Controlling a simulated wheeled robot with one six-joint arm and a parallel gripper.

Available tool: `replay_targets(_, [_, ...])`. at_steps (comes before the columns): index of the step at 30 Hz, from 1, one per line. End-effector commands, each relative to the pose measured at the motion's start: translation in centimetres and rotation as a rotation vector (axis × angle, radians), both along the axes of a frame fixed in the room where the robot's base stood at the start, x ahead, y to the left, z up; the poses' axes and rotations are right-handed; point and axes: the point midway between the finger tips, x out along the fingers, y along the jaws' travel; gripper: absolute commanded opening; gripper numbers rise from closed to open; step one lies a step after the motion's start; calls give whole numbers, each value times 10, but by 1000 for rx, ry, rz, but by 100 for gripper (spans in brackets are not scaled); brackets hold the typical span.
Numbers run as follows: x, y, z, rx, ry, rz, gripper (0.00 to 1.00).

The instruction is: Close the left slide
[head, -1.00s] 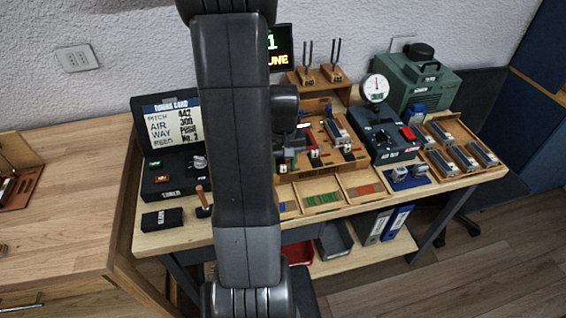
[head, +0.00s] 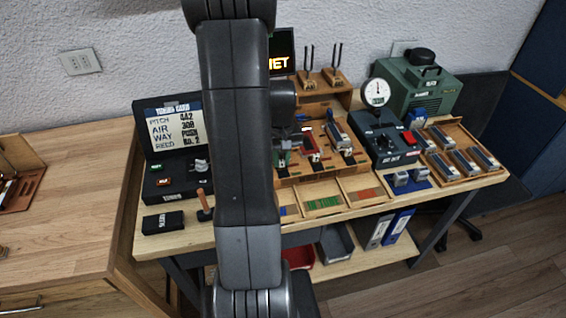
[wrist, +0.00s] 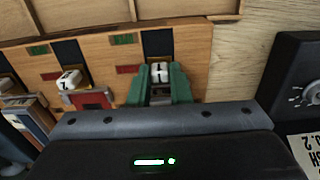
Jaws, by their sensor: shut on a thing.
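The left slide carries a white tab marked 1 (wrist: 160,74), seen at the right of the slide row in the wrist view. A dark slot (wrist: 158,42) shows just above it. My gripper (wrist: 160,70) has a greenish finger on each side of this tab and is shut on it. The slide's body is mostly hidden by the fingers and palm. A red slide (wrist: 90,98) with a tab marked 2 sits beside it, and a blue slide (wrist: 30,118) is further left. In the head view my arm hides part of the left slide; the red slide (head: 309,146) stays visible.
A black tuner case (head: 175,185) stands left of the wooden action. Shallow wooden trays (head: 322,203) lie in front. A black air box (head: 388,143) with a gauge stands right. Bare wood (wrist: 236,60) lies right of the slides in the wrist view.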

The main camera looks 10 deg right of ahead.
Motion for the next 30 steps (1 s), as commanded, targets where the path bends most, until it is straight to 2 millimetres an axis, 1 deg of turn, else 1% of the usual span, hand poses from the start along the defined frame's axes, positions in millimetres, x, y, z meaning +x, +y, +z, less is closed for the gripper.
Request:
replay_targets(1, [3,0,2,-2,-10,1,0])
replay_targets(6, [4,0,2,-3,-14,1,0])
replay_targets(7, [4,0,2,-3,-14,1,23])
replay_targets(9, [4,0,2,-3,-13,1,37])
replay_targets(10, [4,0,2,-2,-13,1,40])
replay_targets(18, [3,0,2,-2,-10,0,40])
replay_targets(22, [3,0,10,-2,-12,0,40])
replay_targets(26, [3,0,29,-2,-14,0,40])
replay_targets(30, [3,0,61,-2,-16,0,40])
